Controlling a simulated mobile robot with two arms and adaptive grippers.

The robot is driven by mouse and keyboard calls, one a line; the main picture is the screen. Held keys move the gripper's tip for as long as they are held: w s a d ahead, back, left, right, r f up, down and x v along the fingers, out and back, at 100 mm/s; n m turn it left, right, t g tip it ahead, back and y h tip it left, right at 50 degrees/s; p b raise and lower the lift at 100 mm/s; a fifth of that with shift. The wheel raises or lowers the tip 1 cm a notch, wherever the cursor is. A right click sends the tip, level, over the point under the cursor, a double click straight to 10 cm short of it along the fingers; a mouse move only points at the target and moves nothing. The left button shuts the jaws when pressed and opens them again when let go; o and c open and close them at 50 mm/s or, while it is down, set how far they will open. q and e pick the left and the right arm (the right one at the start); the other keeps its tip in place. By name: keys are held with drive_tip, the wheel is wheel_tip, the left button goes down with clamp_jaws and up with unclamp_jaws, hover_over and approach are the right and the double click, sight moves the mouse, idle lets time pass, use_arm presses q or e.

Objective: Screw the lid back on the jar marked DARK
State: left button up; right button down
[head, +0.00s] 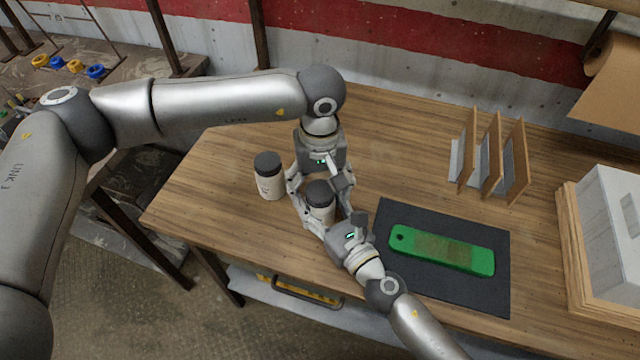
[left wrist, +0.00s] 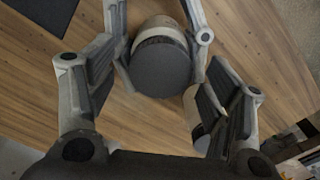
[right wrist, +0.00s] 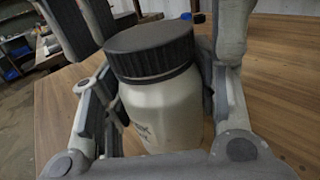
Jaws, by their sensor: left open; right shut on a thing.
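A cream jar (right wrist: 165,110) stands on the table with a black ribbed lid (right wrist: 150,48) on its mouth. Its label is partly hidden; letters like "RK" show in the right wrist view. I cannot tell how tight the lid is. My right gripper (head: 320,212) is shut around the jar's body from the front. My left gripper (head: 322,186) is open, pointing down behind and above this jar. A second cream jar (head: 270,185) with a black lid stands to the left.
A green board (head: 440,250) lies on a dark mat (head: 490,297) at the right. A wooden rack (head: 490,160) stands behind it, and a grey box (head: 612,220) at the right edge. The table's front edge is close to the jars.

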use_arm(q)
wheel_tip(320, 180, up, 12)
idle(0.6)
use_arm(e)
drive_tip(key=shift+c, duration=2.4)
unclamp_jaws()
drive_tip(key=v, duration=1.2)
use_arm(q)
drive_tip(key=shift+r, duration=0.1)
use_arm(e)
drive_tip(key=shift+r, duration=0.1)
